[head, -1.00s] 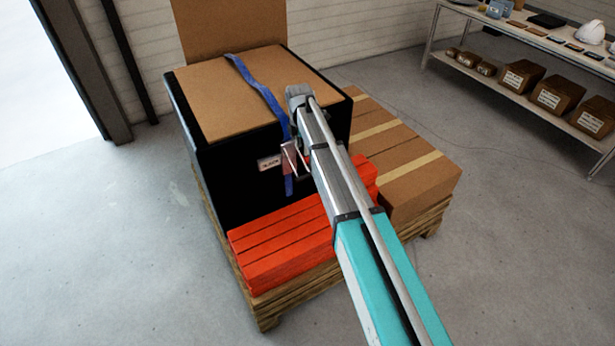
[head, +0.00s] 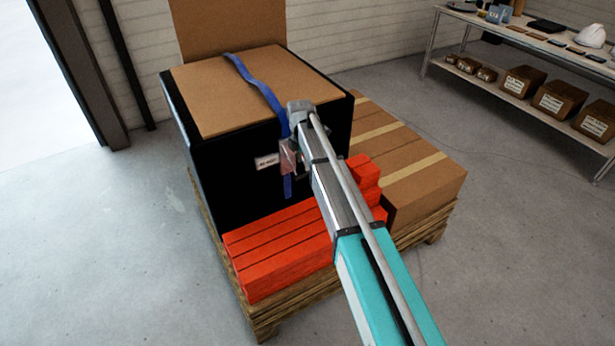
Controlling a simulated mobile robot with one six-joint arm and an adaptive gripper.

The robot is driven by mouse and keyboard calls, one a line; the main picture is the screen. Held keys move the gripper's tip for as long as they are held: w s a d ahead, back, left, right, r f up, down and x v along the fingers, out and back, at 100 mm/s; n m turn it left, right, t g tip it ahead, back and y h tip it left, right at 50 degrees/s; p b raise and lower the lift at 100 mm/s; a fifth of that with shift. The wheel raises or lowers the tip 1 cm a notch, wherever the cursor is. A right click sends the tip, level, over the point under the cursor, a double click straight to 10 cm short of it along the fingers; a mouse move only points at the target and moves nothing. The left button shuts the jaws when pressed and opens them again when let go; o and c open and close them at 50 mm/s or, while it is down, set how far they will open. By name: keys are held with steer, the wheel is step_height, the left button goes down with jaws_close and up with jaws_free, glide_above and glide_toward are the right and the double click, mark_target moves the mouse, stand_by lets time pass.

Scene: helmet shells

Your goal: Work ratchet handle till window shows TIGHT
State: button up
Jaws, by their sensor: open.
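A blue strap (head: 258,82) runs over the cardboard top of a black crate (head: 225,176) and down its front face. A small white label or window (head: 267,162) sits on that face, just left of the strap; its dark lettering is too small to read surely. My gripper (head: 288,160) is open at the front face, beside the strap and right of the label. My arm hides most of the ratchet and its handle, so I cannot tell the handle's angle or whether the jaws touch it.
Orange-red slabs (head: 277,249) lie stacked on the wooden pallet (head: 263,318) before the crate. Cardboard boxes (head: 422,172) with tan bands lie to the right. A shelf table (head: 520,35) with small goods stands at the back right. The grey floor around is clear.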

steer(key=shift+s+d+f+b, duration=0.1)
steer(key=shift+s+f+b, duration=0.05)
steer(key=shift+f+b, duration=1.75)
steer(key=shift+f, duration=0.15)
jaws_close()
steer(key=shift+d, duration=0.4)
steer(key=shift+a, duration=0.2)
steer(key=shift+f, duration=0.1)
